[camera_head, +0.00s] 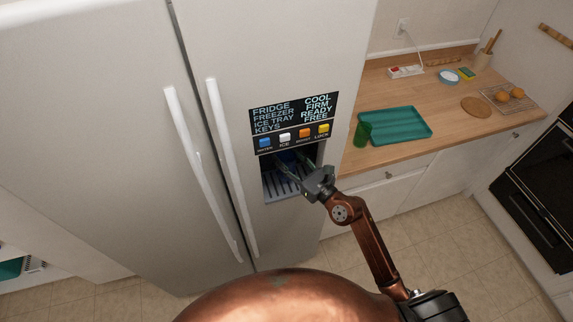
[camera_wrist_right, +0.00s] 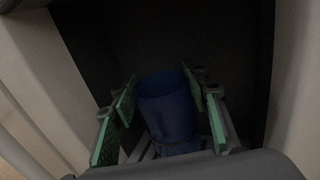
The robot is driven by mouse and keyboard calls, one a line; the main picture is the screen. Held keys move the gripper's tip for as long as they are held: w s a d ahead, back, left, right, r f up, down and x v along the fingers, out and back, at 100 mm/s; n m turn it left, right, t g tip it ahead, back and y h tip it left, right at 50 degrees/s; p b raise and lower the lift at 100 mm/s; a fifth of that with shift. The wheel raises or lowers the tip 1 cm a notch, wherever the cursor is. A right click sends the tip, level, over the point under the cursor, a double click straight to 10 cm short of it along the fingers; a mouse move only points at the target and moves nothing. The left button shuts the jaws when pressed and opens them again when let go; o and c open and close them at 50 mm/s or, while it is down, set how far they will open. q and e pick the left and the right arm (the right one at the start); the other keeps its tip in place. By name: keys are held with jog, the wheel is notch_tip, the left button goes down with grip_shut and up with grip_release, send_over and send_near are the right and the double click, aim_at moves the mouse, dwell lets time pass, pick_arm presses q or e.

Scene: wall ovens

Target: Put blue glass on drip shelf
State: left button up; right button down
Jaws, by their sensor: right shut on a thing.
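The blue glass (camera_head: 287,159) is inside the dark dispenser recess of the fridge, mostly hidden in shadow and behind my gripper in the head view. My right gripper (camera_head: 295,172) reaches into the recess from the right. In the right wrist view the blue glass (camera_wrist_right: 168,108) is between the green-padded fingers of my right gripper (camera_wrist_right: 164,112), which is shut on it. The slatted drip shelf (camera_head: 279,188) is the floor of the recess, below the glass. I cannot tell whether the glass touches the shelf. My left gripper is not in view.
The recess walls are close around the gripper, with a button panel (camera_head: 294,136) above. The fridge handles (camera_head: 232,168) stand out to the left. On the counter to the right are a green glass (camera_head: 362,133) and a teal tray (camera_head: 402,124).

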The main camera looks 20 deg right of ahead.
aim_at(292, 168)
notch_tip(292, 168, down, 4)
jog(key=shift+r+b, duration=0.25)
jog(key=shift+b, duration=0.45)
jog(key=shift+r, duration=0.1)
jog(key=shift+s+f, duration=0.1)
jog(key=shift+f, duration=0.15)
jog(key=c, duration=1.1)
grip_release()
jog(key=shift+c, duration=0.2)
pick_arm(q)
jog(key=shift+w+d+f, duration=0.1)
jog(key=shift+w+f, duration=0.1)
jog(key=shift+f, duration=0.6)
pick_arm(e)
jog(key=shift+o, duration=0.2)
jog(key=shift+r, duration=0.2)
pick_arm(q)
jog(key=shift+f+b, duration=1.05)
jog(key=shift+b, duration=0.05)
pick_arm(e)
jog(key=v, duration=1.2)
